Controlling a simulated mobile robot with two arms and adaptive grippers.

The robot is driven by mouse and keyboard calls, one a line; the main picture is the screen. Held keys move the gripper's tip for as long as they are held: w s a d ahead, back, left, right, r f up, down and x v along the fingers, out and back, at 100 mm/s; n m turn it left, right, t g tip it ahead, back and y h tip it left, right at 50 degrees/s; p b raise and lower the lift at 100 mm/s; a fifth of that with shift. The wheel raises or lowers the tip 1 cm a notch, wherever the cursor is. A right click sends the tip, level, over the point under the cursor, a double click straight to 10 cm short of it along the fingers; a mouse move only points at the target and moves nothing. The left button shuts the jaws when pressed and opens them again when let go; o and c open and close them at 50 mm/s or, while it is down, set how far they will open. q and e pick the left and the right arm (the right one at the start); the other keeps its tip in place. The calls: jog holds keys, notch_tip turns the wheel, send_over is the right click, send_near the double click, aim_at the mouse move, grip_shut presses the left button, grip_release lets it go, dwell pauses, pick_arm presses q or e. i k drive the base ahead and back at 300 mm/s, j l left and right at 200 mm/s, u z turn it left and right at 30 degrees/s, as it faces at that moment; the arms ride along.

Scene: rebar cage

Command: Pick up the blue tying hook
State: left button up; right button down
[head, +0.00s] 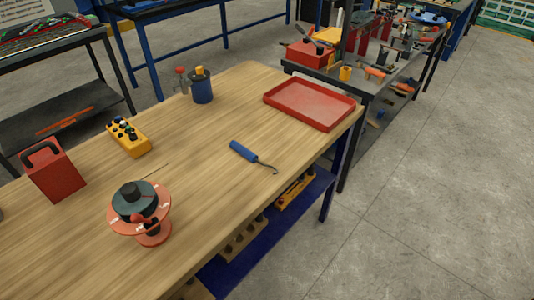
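The blue tying hook (245,152) lies on the wooden workbench (195,150), right of its middle. Its blue handle points up and left, and its thin dark metal hook ends near the bench's front right edge. Nothing touches it. Neither of my grippers shows in the head view.
A red tray (309,104) lies at the bench's far right corner. A blue container (201,86) stands at the back edge. A yellow box with buttons (128,137), a red box (54,171) and an orange reel (139,211) stand left. Bare wood surrounds the hook.

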aim_at(241, 149)
jog(key=i+l+u, duration=0.1)
jog(key=l+u, duration=0.15)
jog(key=u, duration=0.25)
jog(key=l+u, duration=0.25)
jog(key=u, duration=0.2)
jog(key=l+u, duration=0.2)
jog(key=l, duration=0.65)
jog(key=l+u, duration=0.25)
jog(key=l, duration=0.6)
jog(key=l+u, duration=0.2)
jog(key=l, duration=0.6)
jog(key=k, duration=0.05)
